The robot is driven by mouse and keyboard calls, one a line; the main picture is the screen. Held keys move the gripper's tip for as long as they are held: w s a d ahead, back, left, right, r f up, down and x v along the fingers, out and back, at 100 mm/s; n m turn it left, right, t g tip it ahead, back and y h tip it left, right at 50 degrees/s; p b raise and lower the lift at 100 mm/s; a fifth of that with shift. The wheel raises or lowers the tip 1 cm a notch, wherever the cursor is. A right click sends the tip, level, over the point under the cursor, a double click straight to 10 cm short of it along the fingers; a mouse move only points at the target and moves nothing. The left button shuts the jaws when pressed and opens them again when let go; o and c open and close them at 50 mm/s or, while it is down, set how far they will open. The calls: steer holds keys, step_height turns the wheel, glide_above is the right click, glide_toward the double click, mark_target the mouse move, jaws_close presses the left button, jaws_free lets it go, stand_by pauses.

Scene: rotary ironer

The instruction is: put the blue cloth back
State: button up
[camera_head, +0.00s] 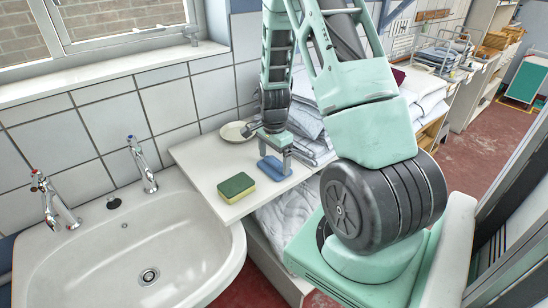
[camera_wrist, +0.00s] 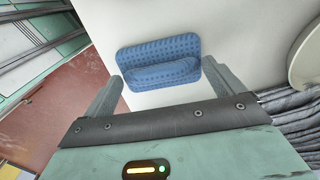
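The blue cloth (camera_head: 270,169) lies on the white shelf (camera_head: 203,168) beside the sink, right of the sponge. In the wrist view the cloth (camera_wrist: 158,62) looks dotted and folded, with a raised fold along its near side. My gripper (camera_head: 276,151) is over the cloth in the head view. In the wrist view my gripper (camera_wrist: 162,74) has its two fingers wide apart with nothing held between them. The cloth shows beyond and between the fingertips. I cannot tell the exact height of the fingertips above it.
A green and yellow sponge (camera_head: 236,187) lies left of the cloth. A pale round dish (camera_head: 236,131) is behind, near the tiled wall. Folded grey-white linen (camera_head: 309,132) is stacked right of the gripper. The sink (camera_head: 130,245) with two taps is at the left.

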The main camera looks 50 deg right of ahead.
mark_target(274, 161)
step_height(274, 161, up, 12)
steer(key=b, duration=0.1)
steer(key=w+a+r+n, duration=0.1)
steer(key=a+n, duration=0.4)
steer(key=a, duration=0.4)
steer(key=w+a+r+n, duration=0.15)
steer(key=a+n, duration=0.25)
steer(key=a, duration=0.6)
steer(key=s+a+r+n, duration=0.2)
steer(key=s+a+n, duration=1.7)
steer(key=a, duration=0.2)
steer(key=shift+s+a+y, duration=0.3)
steer(key=shift+s, duration=0.05)
